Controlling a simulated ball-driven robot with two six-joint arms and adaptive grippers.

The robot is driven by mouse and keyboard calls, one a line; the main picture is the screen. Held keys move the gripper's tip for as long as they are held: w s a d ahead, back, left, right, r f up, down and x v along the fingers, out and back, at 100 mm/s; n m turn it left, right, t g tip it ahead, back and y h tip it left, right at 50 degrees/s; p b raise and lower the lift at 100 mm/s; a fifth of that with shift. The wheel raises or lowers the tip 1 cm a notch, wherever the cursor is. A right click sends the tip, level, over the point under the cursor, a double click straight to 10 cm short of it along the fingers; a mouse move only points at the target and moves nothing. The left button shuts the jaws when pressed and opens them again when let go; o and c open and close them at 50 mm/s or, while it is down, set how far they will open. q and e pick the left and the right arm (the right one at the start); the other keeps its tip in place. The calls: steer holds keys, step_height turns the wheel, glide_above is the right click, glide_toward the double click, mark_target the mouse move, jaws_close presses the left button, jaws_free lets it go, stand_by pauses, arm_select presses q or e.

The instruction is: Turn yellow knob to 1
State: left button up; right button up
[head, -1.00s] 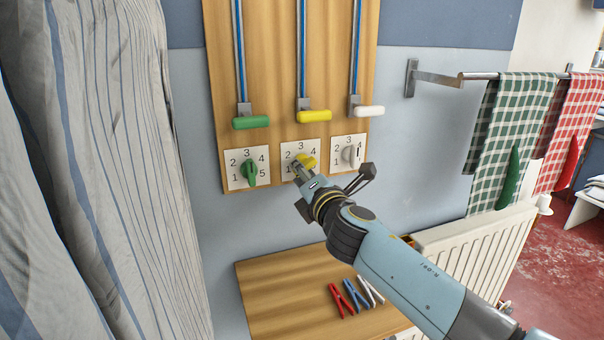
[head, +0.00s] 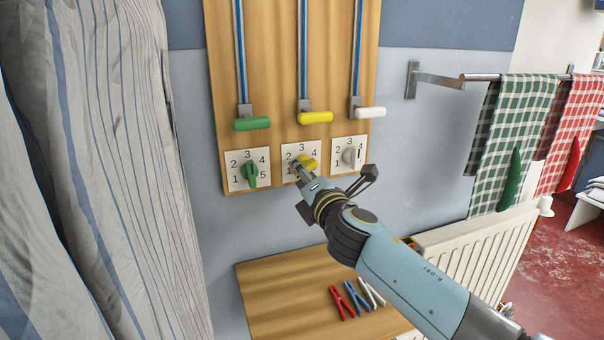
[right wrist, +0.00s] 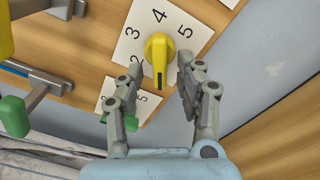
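The yellow knob (head: 309,162) sits on the middle white dial plate (head: 303,147), partly hidden by my right gripper (head: 297,170) in the head view. The right wrist view shows the yellow knob (right wrist: 159,50) between the fingers of my right gripper (right wrist: 160,67). The fingers are open, one on each side, with a visible gap to the knob. The knob's black-marked end points down in that view, on the side past the 2 and away from the 4. The numbers 2, 3, 4 and 5 show there; the 1 seems hidden under the knob. My left gripper is not in view.
Green (head: 252,124), yellow (head: 315,118) and white (head: 370,113) handles hang above. Striped cloth (head: 95,150) is left; a wooden shelf (head: 285,300) with pegs is below.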

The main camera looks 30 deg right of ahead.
steer(key=v, duration=1.1)
steer(key=shift+s, duration=0.25)
